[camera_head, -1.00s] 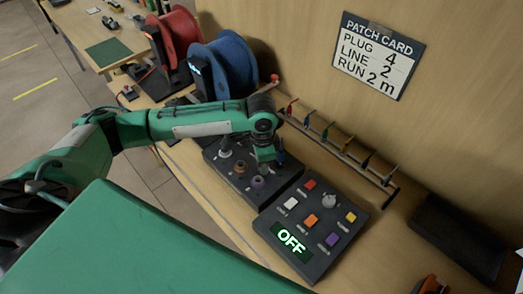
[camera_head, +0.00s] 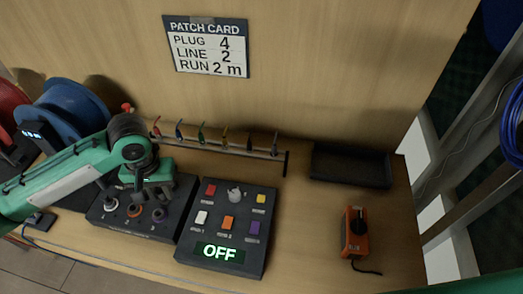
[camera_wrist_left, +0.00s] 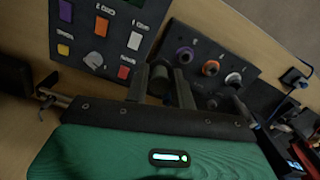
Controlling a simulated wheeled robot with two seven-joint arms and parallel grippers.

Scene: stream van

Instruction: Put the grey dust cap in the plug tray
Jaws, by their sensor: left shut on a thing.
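My left gripper (camera_head: 160,193) is over the back right part of the dark socket panel (camera_head: 120,222). In the left wrist view its two fingers (camera_wrist_left: 162,88) are shut on a small dark grey piece, which looks like the grey dust cap (camera_wrist_left: 160,80). In the head view the cap cannot be made out under the gripper. Whether it is clear of the panel I cannot tell. A shallow black tray (camera_head: 350,181), which looks like the plug tray, lies at the back right against the wall. My right gripper is not in view.
The button panel (camera_head: 190,250) with a lit OFF display stands between the gripper and the tray. A rail (camera_head: 225,150) with several coloured plugs runs behind it. An orange device (camera_head: 355,235) with a black knob lies before the tray. Blue and red reels stand left.

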